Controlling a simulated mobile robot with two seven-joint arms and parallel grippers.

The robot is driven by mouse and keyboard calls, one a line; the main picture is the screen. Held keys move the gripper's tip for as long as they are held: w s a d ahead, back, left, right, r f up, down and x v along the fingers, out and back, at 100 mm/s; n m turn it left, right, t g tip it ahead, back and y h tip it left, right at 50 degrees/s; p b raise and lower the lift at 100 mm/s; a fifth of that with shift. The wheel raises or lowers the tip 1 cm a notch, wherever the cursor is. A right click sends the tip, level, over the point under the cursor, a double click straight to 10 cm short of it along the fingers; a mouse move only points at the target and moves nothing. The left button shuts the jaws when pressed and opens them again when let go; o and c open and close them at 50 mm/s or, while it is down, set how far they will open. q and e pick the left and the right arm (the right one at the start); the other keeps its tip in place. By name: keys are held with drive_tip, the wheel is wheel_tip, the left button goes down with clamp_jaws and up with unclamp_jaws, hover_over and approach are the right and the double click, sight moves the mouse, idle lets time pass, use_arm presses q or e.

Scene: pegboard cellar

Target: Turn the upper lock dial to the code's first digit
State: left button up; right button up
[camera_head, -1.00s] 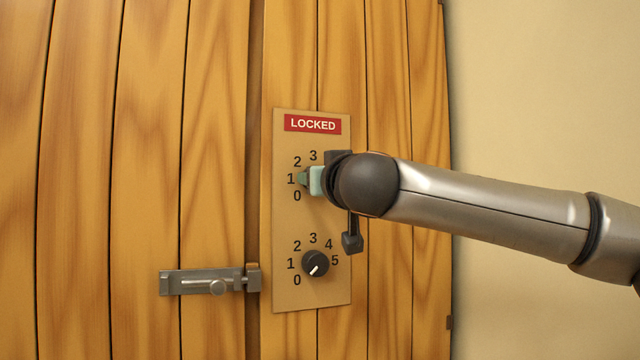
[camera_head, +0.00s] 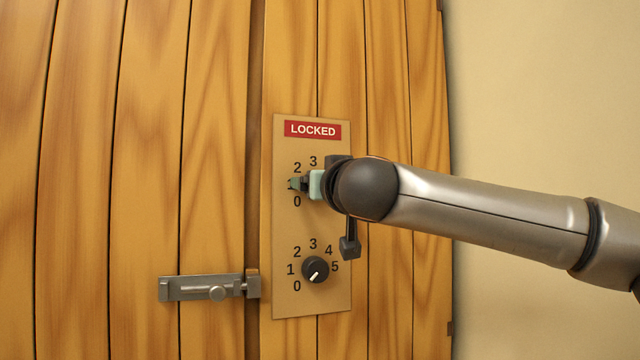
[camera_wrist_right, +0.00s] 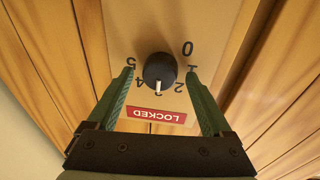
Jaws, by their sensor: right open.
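The upper lock dial (camera_wrist_right: 159,68) is a dark round knob with a white pointer, seen in the right wrist view. Its pointer is toward the LOCKED sign, at the place of the 3 between 2 and 4. My right gripper (camera_wrist_right: 160,74) is open, with one green finger on each side of the dial and gaps visible between. In the head view the right gripper (camera_head: 303,184) and its wrist hide the upper dial and some digits. The lower dial (camera_head: 315,270) is in clear view, its pointer toward 0. My left gripper is not in view.
The tan lock panel (camera_head: 290,225) carries a red LOCKED sign (camera_head: 313,130) and is on a wooden plank door (camera_head: 80,180). A metal bolt (camera_head: 205,287) is on the door at lower left. A plain wall (camera_head: 550,90) lies to the right. No code shows.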

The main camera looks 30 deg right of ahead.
drive_tip(key=v, duration=1.2)
drive_tip(key=shift+s, duration=0.25)
